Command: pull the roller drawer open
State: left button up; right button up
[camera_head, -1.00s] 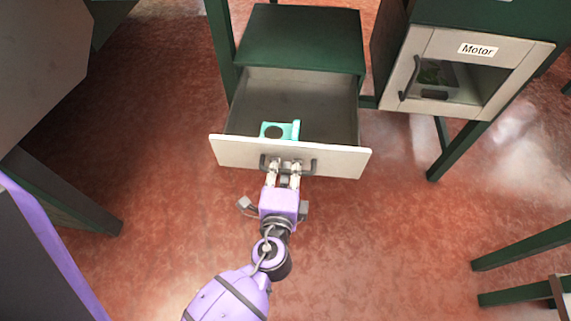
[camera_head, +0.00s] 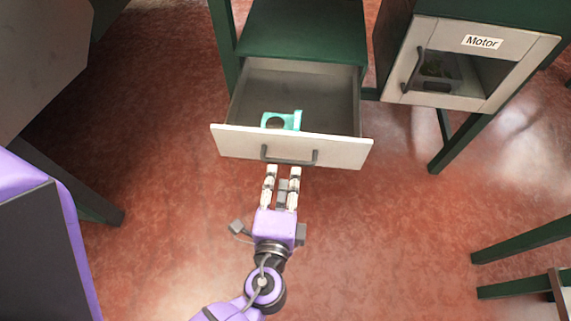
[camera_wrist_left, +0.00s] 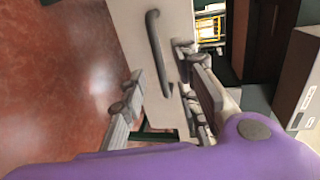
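The roller drawer (camera_head: 230,138) is pulled out of its green cabinet (camera_head: 300,30), with its grey inside showing. A turquoise part (camera_head: 287,120) lies inside near the drawer front. The dark bar handle (camera_head: 289,161) is on the white front. My left gripper (camera_head: 283,170) is just in front of the handle, fingers apart, holding nothing. In the left wrist view the handle (camera_wrist_left: 157,50) shows beyond the spread fingers of my left gripper (camera_wrist_left: 158,92). My right gripper is in neither view.
A cabinet labelled "Motor" (camera_head: 482,42) stands at the right, with a dark bin (camera_head: 438,72) behind its framed front. Green legs stand at the lower right (camera_head: 520,240). The reddish floor (camera_head: 390,230) is clear in front of the drawer.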

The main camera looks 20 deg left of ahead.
pick_arm(q)
jog(key=v, duration=0.4)
jog(key=shift+s, duration=0.1)
dwell(0.4)
